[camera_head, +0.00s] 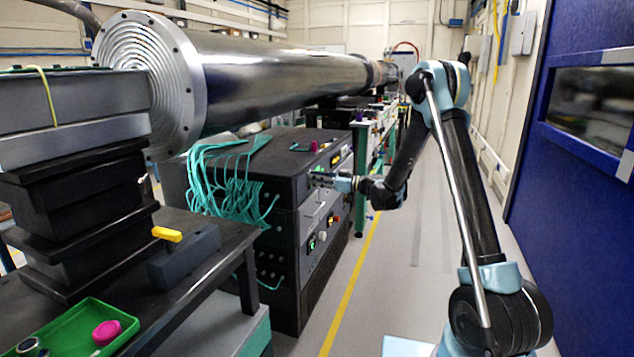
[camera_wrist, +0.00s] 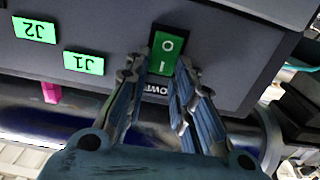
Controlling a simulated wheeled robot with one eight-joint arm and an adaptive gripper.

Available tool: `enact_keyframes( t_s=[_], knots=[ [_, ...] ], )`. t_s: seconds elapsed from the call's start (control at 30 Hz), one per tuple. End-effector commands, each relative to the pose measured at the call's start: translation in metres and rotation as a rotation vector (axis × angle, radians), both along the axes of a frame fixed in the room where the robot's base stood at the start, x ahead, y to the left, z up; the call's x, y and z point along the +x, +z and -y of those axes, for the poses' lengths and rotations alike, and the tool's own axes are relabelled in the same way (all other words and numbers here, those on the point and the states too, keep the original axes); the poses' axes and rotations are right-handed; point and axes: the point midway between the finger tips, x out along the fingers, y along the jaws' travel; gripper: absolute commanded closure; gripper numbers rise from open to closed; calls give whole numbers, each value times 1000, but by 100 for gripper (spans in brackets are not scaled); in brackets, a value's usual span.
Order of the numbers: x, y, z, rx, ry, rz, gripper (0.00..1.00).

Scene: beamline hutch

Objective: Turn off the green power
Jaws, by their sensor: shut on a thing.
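The green power switch (camera_wrist: 165,52) is a rocker in a black frame on a dark grey panel. In the wrist view a circle mark and a line mark show on it, and a partly covered "POWER" label sits beside it. My gripper (camera_wrist: 158,72) has its fingertips at the two sides of the switch and is shut on it. In the head view my gripper (camera_head: 318,181) reaches the front of the upper unit of the black equipment rack (camera_head: 282,228). The switch itself is too small or hidden there to make out.
Green labels J2 (camera_wrist: 34,30) and J1 (camera_wrist: 83,63) are on the same panel. Teal cables (camera_head: 212,175) hang at the rack's left. A long metal beam pipe (camera_head: 280,80) runs above. The aisle floor (camera_head: 400,250) right of the yellow line is mostly clear.

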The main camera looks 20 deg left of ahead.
Motion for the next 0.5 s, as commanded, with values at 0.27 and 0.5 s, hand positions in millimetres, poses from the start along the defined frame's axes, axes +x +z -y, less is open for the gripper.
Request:
enact_keyframes(
  t_s=[0.27, 0.5],
  knots=[
    [2, -4, 2, 117, -2, 8, 100],
    [2, -7, 4, 231, -4, 17, 100]
  ],
)
